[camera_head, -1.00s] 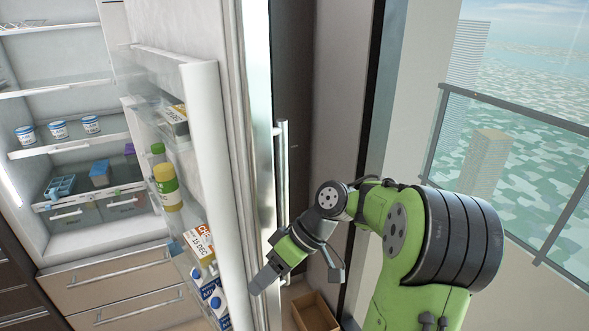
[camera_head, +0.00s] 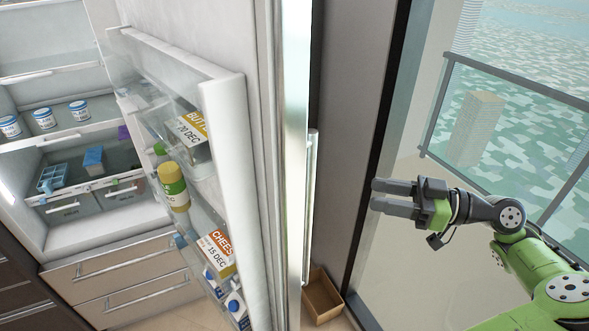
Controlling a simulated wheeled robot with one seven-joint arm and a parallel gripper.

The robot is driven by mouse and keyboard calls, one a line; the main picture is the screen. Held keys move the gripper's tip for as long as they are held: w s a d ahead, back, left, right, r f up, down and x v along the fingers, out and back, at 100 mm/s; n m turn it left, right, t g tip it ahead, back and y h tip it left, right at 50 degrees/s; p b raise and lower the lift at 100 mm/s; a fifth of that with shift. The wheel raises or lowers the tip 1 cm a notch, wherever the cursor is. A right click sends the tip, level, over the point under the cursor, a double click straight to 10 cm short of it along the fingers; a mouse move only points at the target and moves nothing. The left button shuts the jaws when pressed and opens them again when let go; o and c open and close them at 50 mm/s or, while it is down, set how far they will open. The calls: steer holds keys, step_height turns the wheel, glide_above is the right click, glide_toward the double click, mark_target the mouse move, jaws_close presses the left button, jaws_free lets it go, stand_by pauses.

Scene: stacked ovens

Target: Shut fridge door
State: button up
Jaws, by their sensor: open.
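The fridge door (camera_head: 255,180) stands open in the head view, its inner side with shelves facing left and its outer side facing right. Its long vertical handle (camera_head: 310,205) is on the outer side. The door shelves hold a butter box, a bottle with a yellow cap, a cheese box and cartons. The fridge interior (camera_head: 75,140) shows at the left. My gripper (camera_head: 374,197) is open and empty. It is to the right of the door, apart from the handle, with its fingers pointing left towards the door.
A cardboard box (camera_head: 322,300) sits on the floor right of the door's lower part. A wall and dark frame (camera_head: 385,120) stand behind, with a window and railing (camera_head: 500,75) at the right. Drawers (camera_head: 120,275) are below the fridge interior.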

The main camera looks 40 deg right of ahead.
mark_target(313, 186)
steer(key=b+x, duration=0.1)
steer(key=x, duration=1.2)
steer(key=shift+w+a+b, duration=0.15)
steer(key=shift+a+b, duration=0.25)
steer(key=shift+a, duration=0.1)
steer(key=shift+w+a, duration=0.2)
steer(key=shift+w, duration=0.25)
steer(key=shift+s, duration=0.1)
jaws_close()
